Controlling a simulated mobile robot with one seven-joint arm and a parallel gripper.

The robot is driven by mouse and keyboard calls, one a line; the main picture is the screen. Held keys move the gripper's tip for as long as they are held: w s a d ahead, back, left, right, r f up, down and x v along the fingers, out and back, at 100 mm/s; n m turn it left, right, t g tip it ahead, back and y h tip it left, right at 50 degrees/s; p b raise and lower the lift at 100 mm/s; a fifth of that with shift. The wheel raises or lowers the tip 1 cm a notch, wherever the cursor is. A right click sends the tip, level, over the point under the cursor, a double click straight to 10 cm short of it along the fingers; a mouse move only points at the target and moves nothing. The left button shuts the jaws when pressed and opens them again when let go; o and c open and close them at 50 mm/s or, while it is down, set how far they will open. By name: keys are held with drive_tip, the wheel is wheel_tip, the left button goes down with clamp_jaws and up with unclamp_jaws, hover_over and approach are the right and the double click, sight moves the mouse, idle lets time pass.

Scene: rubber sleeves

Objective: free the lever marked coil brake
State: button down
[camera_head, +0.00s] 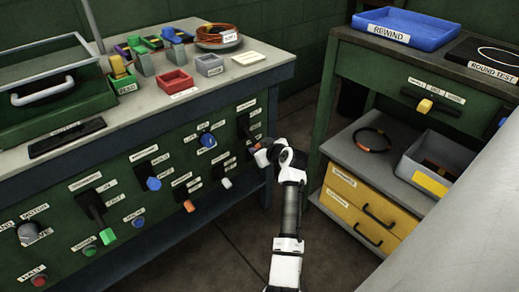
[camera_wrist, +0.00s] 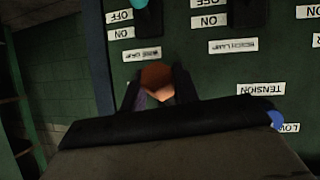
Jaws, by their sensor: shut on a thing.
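My gripper (camera_head: 261,149) is at the right end of the green bench front panel (camera_head: 215,166). In the wrist view my gripper (camera_wrist: 157,93) has its two dark fingers on either side of an orange piece (camera_wrist: 157,79), and it is shut on it. The orange piece sits close under a small white label that I cannot read for certain. A dark lever (camera_head: 245,127) stands just above my gripper in the head view. I cannot make out a coil brake label in either view. What lies behind the orange piece is hidden by it and the fingers.
Other controls fill the panel: a blue knob (camera_head: 208,141), a white-tipped lever (camera_head: 226,183), an orange-tipped one (camera_head: 188,206) and a green-handled lever (camera_head: 104,226). Small red (camera_head: 174,81) and grey bins stand on the bench. A second green bench with yellow drawers (camera_head: 362,209) stands right.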

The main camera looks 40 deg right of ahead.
drive_tip(key=c, duration=1.1)
unclamp_jaws()
drive_tip(key=shift+o, duration=0.2)
drive_tip(key=v, duration=1.3)
drive_tip(key=shift+s+r, duration=0.2)
drive_tip(key=shift+s, duration=0.1)
drive_tip(key=shift+s, duration=0.1)
